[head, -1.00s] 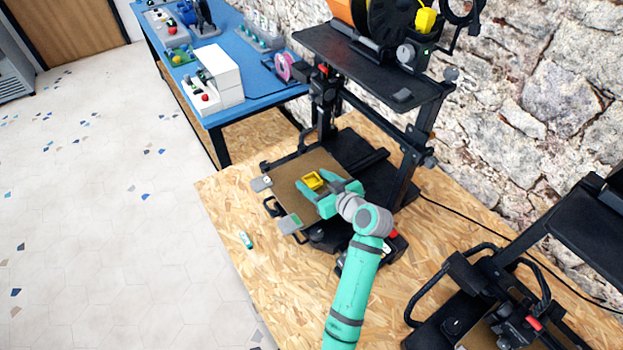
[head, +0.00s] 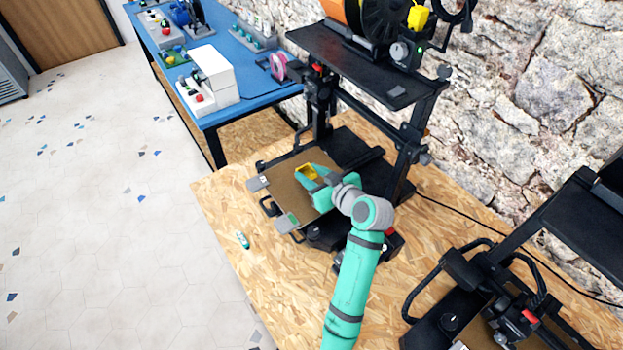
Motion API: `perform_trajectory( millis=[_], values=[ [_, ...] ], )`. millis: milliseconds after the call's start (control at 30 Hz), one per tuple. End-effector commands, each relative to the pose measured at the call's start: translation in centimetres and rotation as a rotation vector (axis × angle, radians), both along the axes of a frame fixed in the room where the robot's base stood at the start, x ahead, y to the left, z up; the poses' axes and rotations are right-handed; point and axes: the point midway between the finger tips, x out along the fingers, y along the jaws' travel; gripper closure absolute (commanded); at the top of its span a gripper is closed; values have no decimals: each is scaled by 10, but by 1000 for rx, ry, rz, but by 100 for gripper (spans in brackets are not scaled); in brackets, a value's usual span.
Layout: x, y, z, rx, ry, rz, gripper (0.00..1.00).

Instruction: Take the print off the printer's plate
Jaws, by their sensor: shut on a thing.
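The fingers hide part of the print. I cannot tell whether the print still touches the plate.
The printer's upright frame and top shelf (head: 375,68) rise behind my gripper. A small teal-and-white object (head: 242,240) lies on the chipboard table (head: 228,205). A second printer (head: 480,300) stands at lower right. A blue table (head: 245,98) is behind.

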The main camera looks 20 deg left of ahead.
Motion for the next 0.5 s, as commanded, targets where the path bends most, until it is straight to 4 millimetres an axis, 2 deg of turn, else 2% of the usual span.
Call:
perform_trajectory(
  millis=[200, 300, 500],
  values=[
    [-43, 7, 51, -1, -6, 3, 86],
    [-69, 10, 59, -1, -3, 3, 86],
    [-102, 14, 74, 0, -2, 4, 86]
  ],
)
